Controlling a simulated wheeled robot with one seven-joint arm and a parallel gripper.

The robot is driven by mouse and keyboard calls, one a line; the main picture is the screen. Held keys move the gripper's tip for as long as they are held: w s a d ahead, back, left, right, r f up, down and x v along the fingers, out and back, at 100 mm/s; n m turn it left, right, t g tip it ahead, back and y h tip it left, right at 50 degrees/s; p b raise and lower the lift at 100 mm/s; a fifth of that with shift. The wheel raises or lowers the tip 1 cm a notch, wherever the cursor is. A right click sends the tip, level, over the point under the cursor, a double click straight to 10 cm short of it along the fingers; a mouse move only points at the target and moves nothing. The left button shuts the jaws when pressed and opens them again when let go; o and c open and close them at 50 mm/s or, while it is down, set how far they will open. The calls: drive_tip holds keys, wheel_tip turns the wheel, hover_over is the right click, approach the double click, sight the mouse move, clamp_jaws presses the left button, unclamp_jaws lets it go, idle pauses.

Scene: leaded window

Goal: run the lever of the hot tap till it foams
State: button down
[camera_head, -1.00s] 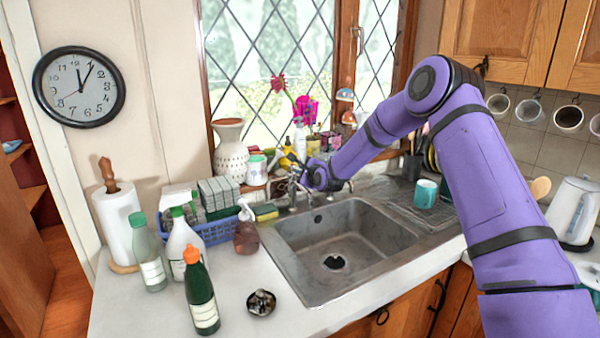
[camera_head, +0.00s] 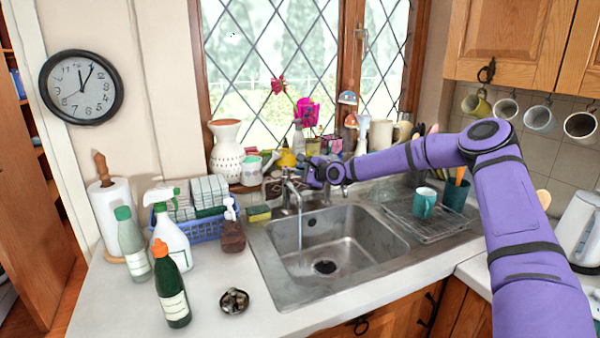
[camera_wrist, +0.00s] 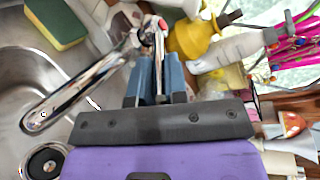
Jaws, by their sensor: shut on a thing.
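The chrome tap (camera_head: 287,190) stands at the back edge of the steel sink (camera_head: 262,262). A thin, pale stream of water (camera_head: 300,234) falls from its spout into the basin. My gripper (camera_head: 309,174) is at the tap, just right of the spout. In the wrist view, my gripper (camera_wrist: 156,82) has its blue-grey fingers shut on the slim chrome lever (camera_wrist: 158,57). A red mark (camera_wrist: 160,30) shows near the lever's base. The spout (camera_wrist: 82,83) reaches to the lower left over the basin. The fingers hide part of the lever.
A yellow-green sponge (camera_head: 259,213) and a blue basket (camera_head: 203,231) stand left of the tap. Bottles crowd the left counter. A yellow item (camera_wrist: 193,39) and a pale bottle (camera_wrist: 235,50) are close beside the gripper. A teal mug (camera_head: 424,203) stands on the drainer.

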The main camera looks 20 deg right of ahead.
drive_tip(key=shift+w+d+n+g+y, duration=0.3)
drive_tip(key=shift+w+n+g+y, duration=0.05)
drive_tip(key=shift+n+g+y, duration=0.35)
drive_tip(key=shift+w+d+n+g+y, duration=0.25)
drive_tip(key=shift+w+n+g+y, duration=0.1)
drive_tip(key=shift+n+g+y, duration=0.35)
drive_tip(key=shift+w+d+n+g+y, duration=0.35)
drive_tip(key=shift+n+g+y, duration=0.25)
drive_tip(key=shift+n+y, duration=0.15)
drive_tip(key=shift+w+n+g+y, duration=0.15)
drive_tip(key=shift+n+g+y, duration=0.15)
drive_tip(key=shift+n+y, duration=0.05)
drive_tip(key=c, duration=1.1)
unclamp_jaws()
drive_tip(key=shift+c, duration=0.2)
drive_tip(key=s+r, duration=0.2)
drive_tip(key=s, duration=0.6)
drive_tip(key=s+r, duration=0.3)
drive_tip(key=s, duration=0.5)
drive_tip(key=shift+a, duration=0.45)
